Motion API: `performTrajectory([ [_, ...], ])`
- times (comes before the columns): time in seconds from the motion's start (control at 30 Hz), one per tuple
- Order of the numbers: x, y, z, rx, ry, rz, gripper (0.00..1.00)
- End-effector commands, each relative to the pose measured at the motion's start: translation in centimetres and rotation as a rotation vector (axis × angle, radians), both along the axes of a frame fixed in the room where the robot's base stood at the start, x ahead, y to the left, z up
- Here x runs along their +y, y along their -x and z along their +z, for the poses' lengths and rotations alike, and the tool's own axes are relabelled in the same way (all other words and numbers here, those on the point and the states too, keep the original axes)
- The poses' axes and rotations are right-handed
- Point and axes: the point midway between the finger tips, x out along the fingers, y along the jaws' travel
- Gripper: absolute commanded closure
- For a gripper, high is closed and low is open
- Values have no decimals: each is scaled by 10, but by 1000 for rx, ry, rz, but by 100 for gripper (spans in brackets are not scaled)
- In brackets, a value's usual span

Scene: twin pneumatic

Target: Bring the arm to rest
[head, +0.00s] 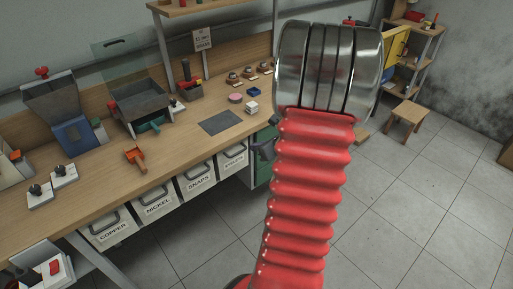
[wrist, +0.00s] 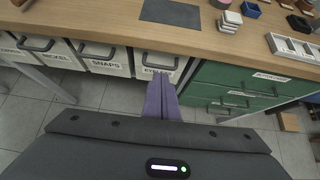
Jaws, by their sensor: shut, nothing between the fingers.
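My gripper (wrist: 161,84) shows in the wrist view as two purple fingers pressed together, with nothing between them. The fingers point at the front of the workbench (wrist: 215,38), below its top edge and near the white bin at the right end of the row. I cannot tell the exact gap to it. In the head view my red ribbed arm with its metal rings rises through the middle and right, and hides part of the bench end.
White drawers labelled copper (head: 113,231), nickel and snaps hang under the bench. Green drawers (wrist: 235,97) stand to their right. A wooden stool (head: 406,114) stands on open tiled floor.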

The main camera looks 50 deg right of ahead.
Motion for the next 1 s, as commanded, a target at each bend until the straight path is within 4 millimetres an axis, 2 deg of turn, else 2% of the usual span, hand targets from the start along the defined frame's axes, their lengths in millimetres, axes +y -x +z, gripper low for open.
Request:
performTrajectory([
  [0.57, 2, -1, 0, 4, 33, 35, 100],
  [0.77, 32, 6, -14, 72, 140, 260, 100],
  [0.87, 53, 14, -15, 111, 215, 416, 100],
  [1.0, 93, 18, -7, 155, 344, 672, 100],
])
